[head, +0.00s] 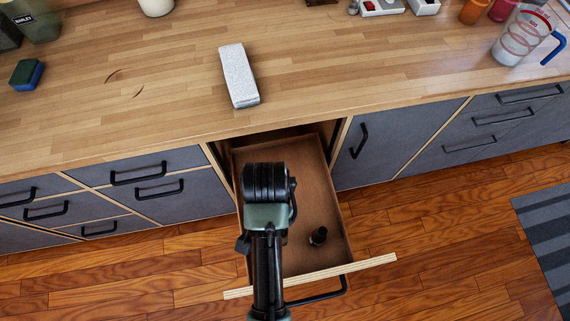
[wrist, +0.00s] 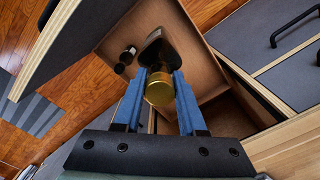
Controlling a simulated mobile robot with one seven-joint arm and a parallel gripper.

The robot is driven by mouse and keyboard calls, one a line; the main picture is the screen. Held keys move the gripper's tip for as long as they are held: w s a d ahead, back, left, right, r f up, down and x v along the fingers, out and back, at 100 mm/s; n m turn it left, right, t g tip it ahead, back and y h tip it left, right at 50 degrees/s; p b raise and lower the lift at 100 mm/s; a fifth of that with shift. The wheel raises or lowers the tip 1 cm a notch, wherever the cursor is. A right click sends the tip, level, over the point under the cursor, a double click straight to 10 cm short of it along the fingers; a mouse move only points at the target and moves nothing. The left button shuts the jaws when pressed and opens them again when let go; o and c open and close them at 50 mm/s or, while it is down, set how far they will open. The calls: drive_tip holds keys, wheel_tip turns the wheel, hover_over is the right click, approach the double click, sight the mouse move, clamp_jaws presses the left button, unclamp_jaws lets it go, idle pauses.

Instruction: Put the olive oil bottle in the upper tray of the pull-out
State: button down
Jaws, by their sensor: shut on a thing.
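The pull-out stands open below the counter, and its brown upper tray (head: 315,190) faces up. In the wrist view the tray (wrist: 205,75) lies beyond my fingers. My gripper (wrist: 159,78) is shut, its two blue fingers around the neck of a dark bottle with a gold cap (wrist: 158,92), which looks like the olive oil bottle. The bottle's dark body points away from the wrist camera, over the tray; I cannot tell whether its base touches the tray floor. In the head view my arm hides the gripper and the held bottle.
A small dark bottle (head: 318,236) stands in the tray toward its front right; it also shows in the wrist view (wrist: 125,61). The pull-out's wooden front (head: 365,264) and side walls bound the tray. A pale grey block (head: 238,75) lies on the counter (head: 180,65) above.

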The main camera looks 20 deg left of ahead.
wheel_tip(320, 180, down, 10)
drive_tip(key=shift+b, duration=0.35)
drive_tip(key=shift+s, duration=0.1)
drive_tip(key=shift+c, duration=2.4)
unclamp_jaws()
drive_tip(key=shift+f, duration=0.15)
